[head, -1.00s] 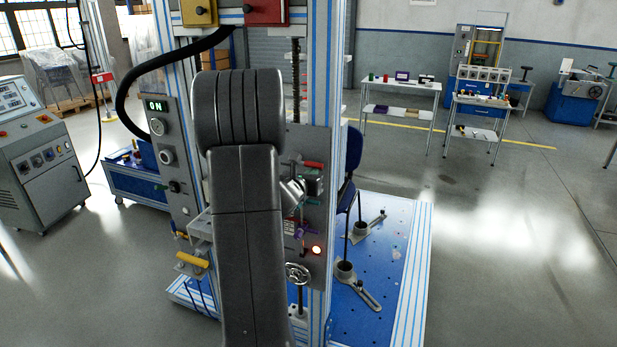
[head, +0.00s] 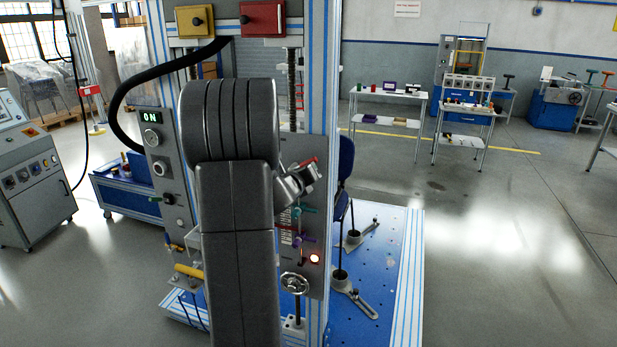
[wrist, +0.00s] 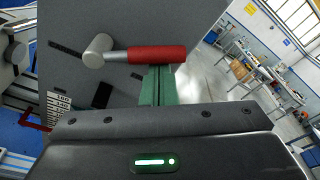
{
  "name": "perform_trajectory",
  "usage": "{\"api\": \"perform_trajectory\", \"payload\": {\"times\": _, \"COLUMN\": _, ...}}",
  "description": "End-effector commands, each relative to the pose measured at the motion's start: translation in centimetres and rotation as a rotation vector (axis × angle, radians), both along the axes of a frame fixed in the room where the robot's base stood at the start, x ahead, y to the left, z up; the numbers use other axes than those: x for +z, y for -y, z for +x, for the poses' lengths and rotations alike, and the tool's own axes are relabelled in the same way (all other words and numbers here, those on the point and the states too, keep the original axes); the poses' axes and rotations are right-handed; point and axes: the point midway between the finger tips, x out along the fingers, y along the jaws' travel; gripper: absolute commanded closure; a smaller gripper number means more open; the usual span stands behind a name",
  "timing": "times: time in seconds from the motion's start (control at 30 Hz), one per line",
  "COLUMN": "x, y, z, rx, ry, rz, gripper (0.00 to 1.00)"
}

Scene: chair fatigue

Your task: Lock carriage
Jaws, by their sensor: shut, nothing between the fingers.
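A red-gripped lever (wrist: 157,53) on a grey metal hub (wrist: 97,50) sticks out from the grey panel in the wrist view. In the head view the red lever (head: 307,162) shows at the upper right of the column's front panel, its right end tilted up. My gripper (wrist: 155,82) has its green fingers closed together, with nothing between them. The fingertips are right at the underside of the red grip; I cannot tell whether they touch it. In the head view my gripper (head: 297,184) is partly hidden by my arm, just below the lever.
A printed scale (wrist: 60,105) is at the panel's left. A blue chair (head: 344,165) stands behind the column. The floor to the right is open.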

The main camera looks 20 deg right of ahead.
Motion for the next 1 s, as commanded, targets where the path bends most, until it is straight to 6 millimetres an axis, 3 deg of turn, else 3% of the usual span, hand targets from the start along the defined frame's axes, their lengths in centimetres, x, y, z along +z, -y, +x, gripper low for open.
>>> {"api": "perform_trajectory", "payload": {"times": 0.5, "x": 3.0, "y": -1.5, "z": 1.0, "rx": 0.001, "ry": -0.273, "rz": -0.405, "gripper": 1.0}}
{"api": "perform_trajectory", "payload": {"times": 1.0, "x": 4.3, "y": -3.2, "z": 2.1, "rx": 0.0, "ry": -0.492, "rz": -0.727, "gripper": 1.0}}
